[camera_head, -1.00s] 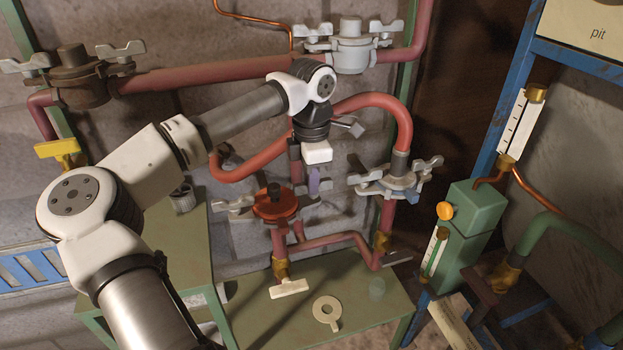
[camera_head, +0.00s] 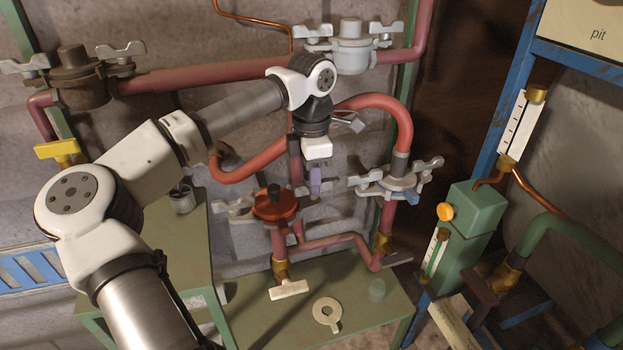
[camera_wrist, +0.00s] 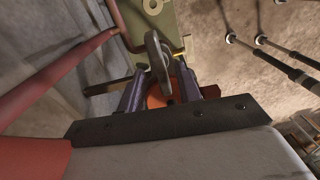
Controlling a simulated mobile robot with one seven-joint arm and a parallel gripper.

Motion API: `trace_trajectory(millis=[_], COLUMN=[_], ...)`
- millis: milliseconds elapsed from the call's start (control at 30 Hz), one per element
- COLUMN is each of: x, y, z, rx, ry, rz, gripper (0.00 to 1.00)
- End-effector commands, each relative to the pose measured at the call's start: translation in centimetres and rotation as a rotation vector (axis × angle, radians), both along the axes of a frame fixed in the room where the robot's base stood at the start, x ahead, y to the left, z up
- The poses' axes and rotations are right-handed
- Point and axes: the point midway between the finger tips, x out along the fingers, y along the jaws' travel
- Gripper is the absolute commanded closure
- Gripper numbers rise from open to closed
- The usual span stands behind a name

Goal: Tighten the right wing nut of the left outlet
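The left outlet is a red-orange clamp (camera_head: 275,204) on a red pipe, with a grey wing nut (camera_head: 234,209) on its left. Its right wing nut is mostly hidden in the head view. My gripper (camera_head: 316,186) is at the right side of this clamp, pointing down. In the wrist view a grey wing nut (camera_wrist: 158,62) stands edge-on between the two purple fingers of my gripper (camera_wrist: 160,72), with the orange clamp (camera_wrist: 157,97) behind it. The fingers are apart, with a narrow gap showing on each side of the nut. Contact cannot be made out.
A grey clamp (camera_head: 390,182) with wing nuts stands close to the right. A red pipe (camera_head: 377,104) curves behind my wrist.

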Motion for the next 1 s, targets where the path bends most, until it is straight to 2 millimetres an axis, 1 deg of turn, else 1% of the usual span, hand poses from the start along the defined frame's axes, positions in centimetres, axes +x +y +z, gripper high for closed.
trace_trajectory(millis=[167, 300, 400, 500, 600, 700, 1000], x=[0.1, 0.0, 0.0, 0.0, 0.0, 0.0, 0.0], y=[-0.1, -0.1, -0.1, -0.1, -0.1, 0.0, 0.0], z=[3.5, 6.9, 9.0, 10.8, 11.9, 12.5, 12.8], rx=[0.0, 0.001, 0.0, 0.0, -0.001, -0.001, -0.001], ry=[-0.003, -0.004, -0.003, -0.002, -0.001, 0.0, 0.0], rz=[0.0, 0.001, 0.0, -0.001, 0.0, -0.001, -0.001], gripper=[0.66, 0.66, 0.66, 0.66, 0.66, 0.66, 0.66])
